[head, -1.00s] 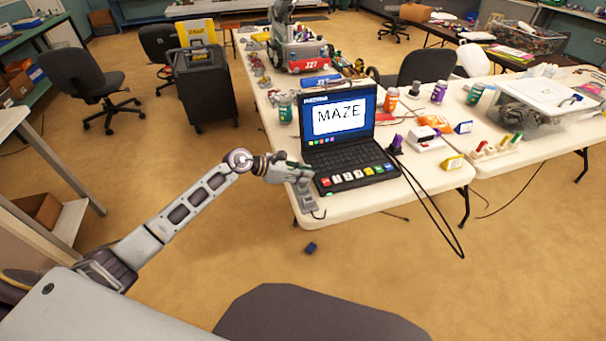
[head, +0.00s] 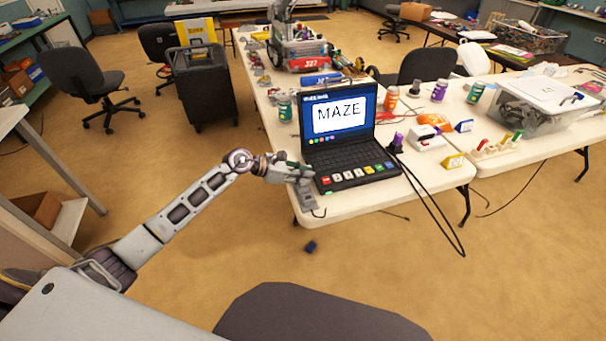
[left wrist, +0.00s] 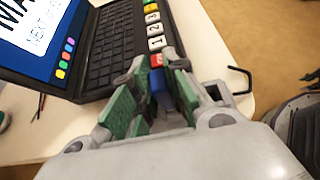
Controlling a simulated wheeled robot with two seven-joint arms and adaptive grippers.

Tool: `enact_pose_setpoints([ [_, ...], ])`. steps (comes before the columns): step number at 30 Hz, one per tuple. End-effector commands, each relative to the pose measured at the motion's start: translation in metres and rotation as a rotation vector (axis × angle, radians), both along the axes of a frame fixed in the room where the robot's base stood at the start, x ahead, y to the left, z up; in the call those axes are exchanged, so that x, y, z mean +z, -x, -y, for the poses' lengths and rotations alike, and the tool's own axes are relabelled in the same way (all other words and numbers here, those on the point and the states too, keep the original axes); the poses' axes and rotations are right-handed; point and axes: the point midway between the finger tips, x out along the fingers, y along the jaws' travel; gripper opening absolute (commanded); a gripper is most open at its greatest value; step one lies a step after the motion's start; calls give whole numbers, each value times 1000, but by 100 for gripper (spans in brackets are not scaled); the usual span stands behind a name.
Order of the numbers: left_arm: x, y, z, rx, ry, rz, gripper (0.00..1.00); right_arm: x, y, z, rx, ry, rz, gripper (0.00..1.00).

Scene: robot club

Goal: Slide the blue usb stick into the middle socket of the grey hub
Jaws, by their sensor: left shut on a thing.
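My left gripper (head: 292,174) is at the near left corner of the white table, beside the laptop. In the left wrist view, its green-padded fingers (left wrist: 154,98) are shut on the blue usb stick (left wrist: 160,92), of which only a small part shows between the pads. The grey hub (head: 308,201) lies on the table edge right below and in front of the gripper, with a short dark cable. The fingers cover part of the hub, and its middle socket cannot be made out. I cannot tell whether the stick touches the hub. My right gripper is not in view.
The open laptop (head: 345,155) with coloured keys stands close to the right of the gripper. Bottles, a white device (head: 424,139) and a clear bin (head: 540,105) stand further right. The floor before the table is mostly clear.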

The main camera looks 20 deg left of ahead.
Motion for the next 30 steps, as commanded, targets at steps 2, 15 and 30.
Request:
enact_pose_setpoints([
  [2,-1,0,0,0,0,0,0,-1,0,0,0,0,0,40],
  [15,-5,0,0,0,0,0,0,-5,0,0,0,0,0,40],
  [30,-5,0,0,0,0,0,40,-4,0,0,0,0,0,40],
])
